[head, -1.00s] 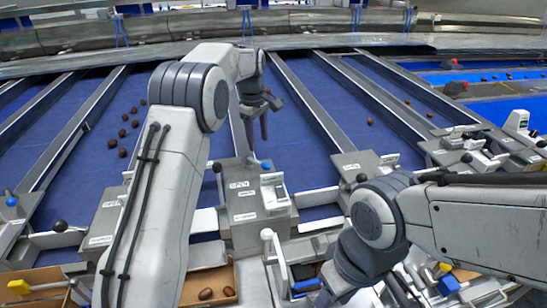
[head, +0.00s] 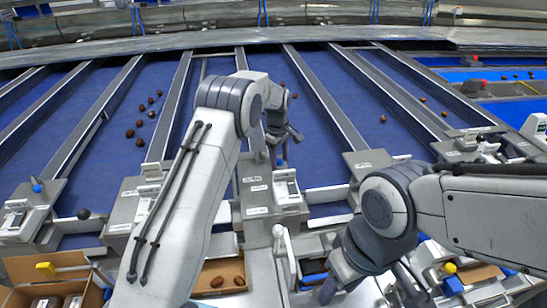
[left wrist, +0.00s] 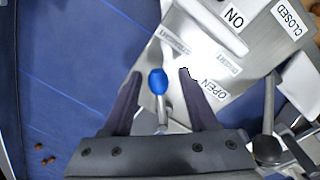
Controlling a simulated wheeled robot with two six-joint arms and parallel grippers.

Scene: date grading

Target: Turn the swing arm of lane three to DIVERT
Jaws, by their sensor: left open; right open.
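A swing arm with a blue knob (head: 281,163) stands at the top of a grey control box (head: 257,210) in the head view. In the left wrist view the blue knob (left wrist: 157,81) sits on a short metal bar, between my left gripper's fingers but not visibly touched. My left gripper (head: 284,143) is open, its dark fingers (left wrist: 160,92) either side of the knob. I cannot tell the lane number.
In the left wrist view a black-knobbed lever (left wrist: 267,148) stands right of the fingers by OPEN and CLOSED labels. Dates (head: 141,130) lie on the blue belt to the left. A box with dates (head: 218,281) is below. Metal dividers (head: 325,95) separate the lanes.

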